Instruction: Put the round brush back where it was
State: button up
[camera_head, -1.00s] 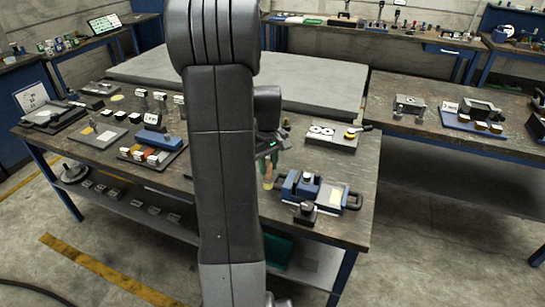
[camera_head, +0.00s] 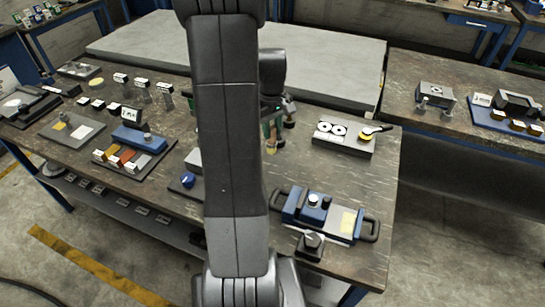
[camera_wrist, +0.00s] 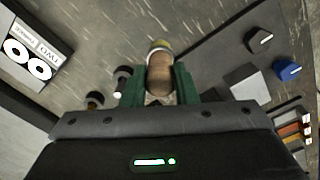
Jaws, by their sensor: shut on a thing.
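My gripper (camera_wrist: 158,88) has green fingers, shut on the round brush (camera_wrist: 160,78). The brush has a light brown, rounded handle and a yellowish end in the wrist view. In the head view the brush (camera_head: 271,143) hangs roughly upright below my gripper (camera_head: 270,126), partly behind my arm. I cannot tell whether its lower end touches the table. Two dark upright pieces with pale ends (camera_wrist: 122,80) stand just left of the fingers in the wrist view. Whatever holds them is mostly hidden.
A grey block with two white discs (camera_head: 345,138) lies to the right. A blue device with black handles (camera_head: 325,215) sits nearer the front edge. A large grey slab (camera_head: 330,75) lies behind. Trays with a blue tool (camera_head: 140,138) and coloured blocks are left. My arm hides the table's middle.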

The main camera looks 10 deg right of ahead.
aim_at(272, 150)
notch_tip(272, 150, down, 9)
jog(key=shift+s+p, duration=0.1)
jog(key=shift+p, duration=0.45)
jog(key=shift+f, duration=0.1)
jog(key=o, duration=1)
notch_tip(272, 150, up, 12)
jog(key=shift+r+b, duration=0.15)
jog(key=shift+b, duration=0.4)
